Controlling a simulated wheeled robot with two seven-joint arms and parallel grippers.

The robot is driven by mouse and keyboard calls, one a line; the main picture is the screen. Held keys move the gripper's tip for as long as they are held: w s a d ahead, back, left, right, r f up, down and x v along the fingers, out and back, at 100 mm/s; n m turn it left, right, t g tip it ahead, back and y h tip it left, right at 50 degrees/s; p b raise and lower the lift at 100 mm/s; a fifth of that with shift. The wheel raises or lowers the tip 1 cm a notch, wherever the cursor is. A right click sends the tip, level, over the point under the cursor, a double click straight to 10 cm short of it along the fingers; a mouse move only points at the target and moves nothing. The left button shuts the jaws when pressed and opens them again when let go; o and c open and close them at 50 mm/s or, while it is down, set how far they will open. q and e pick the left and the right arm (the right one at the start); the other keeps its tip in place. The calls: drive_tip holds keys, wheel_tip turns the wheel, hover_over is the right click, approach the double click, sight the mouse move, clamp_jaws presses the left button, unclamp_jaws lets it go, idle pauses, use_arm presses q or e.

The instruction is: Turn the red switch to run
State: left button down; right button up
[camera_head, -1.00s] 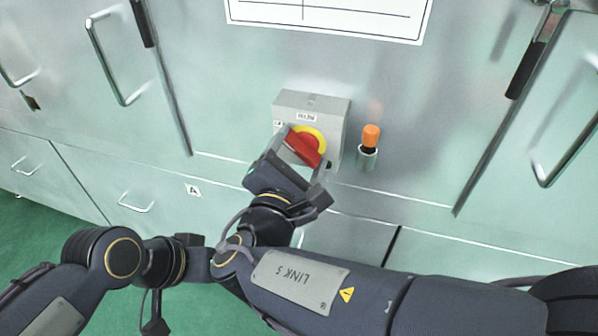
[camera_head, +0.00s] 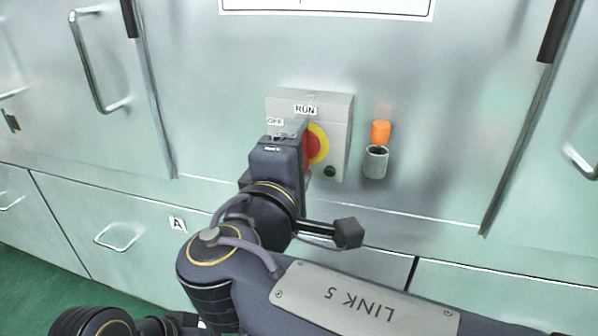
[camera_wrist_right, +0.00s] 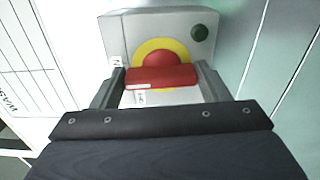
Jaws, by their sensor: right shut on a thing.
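The red switch (camera_head: 312,147) sits on a yellow disc on a grey box (camera_head: 338,112) fixed to the metal panel. A RUN label (camera_head: 305,109) is at the box's top and an OFF label (camera_head: 275,122) at its upper left. My right gripper (camera_head: 292,135) is at the box's front and covers the switch's left part. In the right wrist view the red handle (camera_wrist_right: 160,76) lies crosswise between the two fingers (camera_wrist_right: 162,88), and the gripper is shut on it. That crosswise line corresponds to roughly upright in the head view. My left gripper is out of view.
A dark green round part (camera_head: 330,171) is at the box's lower right. An orange-topped part (camera_head: 381,132) in a metal holder (camera_head: 376,163) stands out just right of the box. Door handles (camera_head: 97,62) stick out on the left.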

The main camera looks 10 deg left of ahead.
drive_tip(key=shift+f+m+b, duration=0.1)
drive_tip(key=shift+m+b, duration=0.25)
drive_tip(key=shift+m, duration=0.05)
drive_tip(key=o, duration=1)
drive_tip(key=shift+s, duration=0.1)
drive_tip(key=s+p, duration=0.1)
drive_tip(key=s, duration=0.6)
drive_tip(key=shift+s+a, duration=0.15)
drive_tip(key=shift+s, duration=0.25)
